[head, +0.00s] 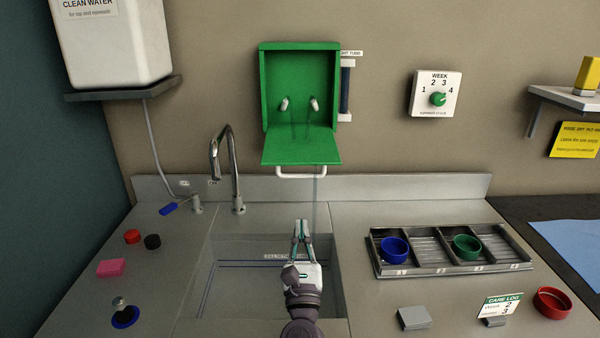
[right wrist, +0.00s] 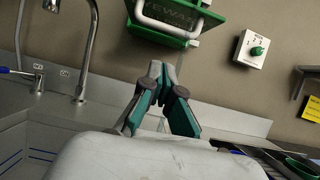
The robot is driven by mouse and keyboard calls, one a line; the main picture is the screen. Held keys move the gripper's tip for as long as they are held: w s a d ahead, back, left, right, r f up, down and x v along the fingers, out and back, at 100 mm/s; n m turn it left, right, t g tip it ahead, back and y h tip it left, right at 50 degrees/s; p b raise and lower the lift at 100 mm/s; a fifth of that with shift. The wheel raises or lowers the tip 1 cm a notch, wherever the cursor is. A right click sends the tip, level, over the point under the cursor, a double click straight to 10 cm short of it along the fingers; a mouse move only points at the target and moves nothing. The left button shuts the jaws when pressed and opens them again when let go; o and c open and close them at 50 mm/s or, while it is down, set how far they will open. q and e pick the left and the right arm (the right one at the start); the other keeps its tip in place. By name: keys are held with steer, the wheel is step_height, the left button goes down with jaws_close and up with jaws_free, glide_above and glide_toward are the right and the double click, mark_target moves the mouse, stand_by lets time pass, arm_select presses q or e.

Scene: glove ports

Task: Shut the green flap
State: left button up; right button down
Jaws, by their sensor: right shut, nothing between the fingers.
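The green flap (head: 301,150) hangs open at the bottom edge of a green wall box (head: 299,88), sticking out level toward me. A white bar handle (head: 301,174) shows under its front edge. The flap's underside also shows at the top of the right wrist view (right wrist: 170,32), with the white handle (right wrist: 168,28). My right gripper (head: 301,224) is shut and empty over the sink, below and in front of the flap, apart from it. Its closed fingertips (right wrist: 157,68) point up toward the wall below the handle. My left gripper is in neither view.
A curved tap (head: 226,165) stands left of the box, behind the sink (head: 240,275). A rack (head: 448,268) with blue and green bowls sits at right. A dial plate (head: 434,94) is on the wall. The space between gripper and flap looks clear.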

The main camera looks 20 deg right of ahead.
steer(key=r+p+x, duration=0.1)
steer(key=p+x, duration=0.2)
steer(key=x, duration=0.6)
steer(key=shift+s+r, duration=0.1)
